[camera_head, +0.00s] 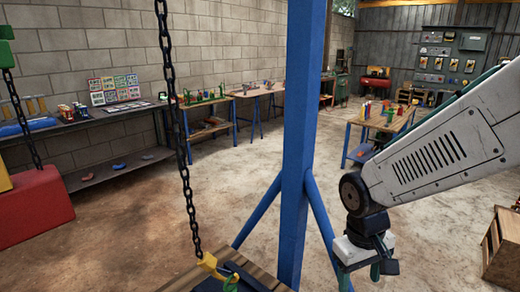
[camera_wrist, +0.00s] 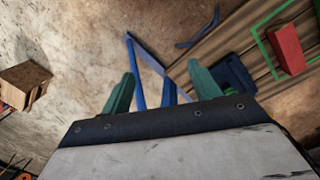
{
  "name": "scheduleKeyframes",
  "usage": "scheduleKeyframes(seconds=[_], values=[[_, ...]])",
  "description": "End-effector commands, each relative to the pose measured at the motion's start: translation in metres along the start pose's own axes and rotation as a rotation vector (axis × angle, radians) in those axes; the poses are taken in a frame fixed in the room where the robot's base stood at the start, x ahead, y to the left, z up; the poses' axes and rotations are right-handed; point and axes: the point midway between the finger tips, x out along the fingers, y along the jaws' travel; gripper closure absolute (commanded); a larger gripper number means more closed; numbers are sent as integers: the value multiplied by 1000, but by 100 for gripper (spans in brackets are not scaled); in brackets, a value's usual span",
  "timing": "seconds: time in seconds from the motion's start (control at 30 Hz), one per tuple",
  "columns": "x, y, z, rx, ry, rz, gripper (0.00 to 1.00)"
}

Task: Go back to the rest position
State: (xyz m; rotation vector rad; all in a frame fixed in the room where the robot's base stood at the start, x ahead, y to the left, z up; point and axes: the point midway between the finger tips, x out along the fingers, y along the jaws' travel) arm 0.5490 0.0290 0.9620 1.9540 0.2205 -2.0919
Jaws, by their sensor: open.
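My gripper (camera_head: 368,270) hangs at the lower right in the head view, below the end of my white arm, beside the blue post. In the wrist view, its two green fingers (camera_wrist: 160,92) stand wide apart with nothing between them. My gripper is open and empty. Beyond the fingers lie the bare floor and the blue legs of the post. My arm is bent, with its white link reaching in from the right.
A blue post (camera_head: 300,130) with slanted braces stands left of my gripper. A chain (camera_head: 178,120) with a yellow hook (camera_head: 210,263) hangs over a wooden surface (camera_head: 180,285). A red block (camera_wrist: 287,48) shows in the wrist view. A wooden crate (camera_head: 503,250) sits right. Open floor lies behind.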

Motion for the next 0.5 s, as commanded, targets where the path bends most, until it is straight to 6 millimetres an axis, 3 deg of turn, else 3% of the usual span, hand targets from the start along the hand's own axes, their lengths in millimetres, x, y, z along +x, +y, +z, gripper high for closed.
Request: scheduleKeyframes(seconds=[0.1, 0.3, 0.5], values=[[-36, 9, 44, 72, -32, -23, 38], [-80, 15, 109, 173, -35, -66, 38], [-108, 20, 141, 255, 85, -78, 38]])
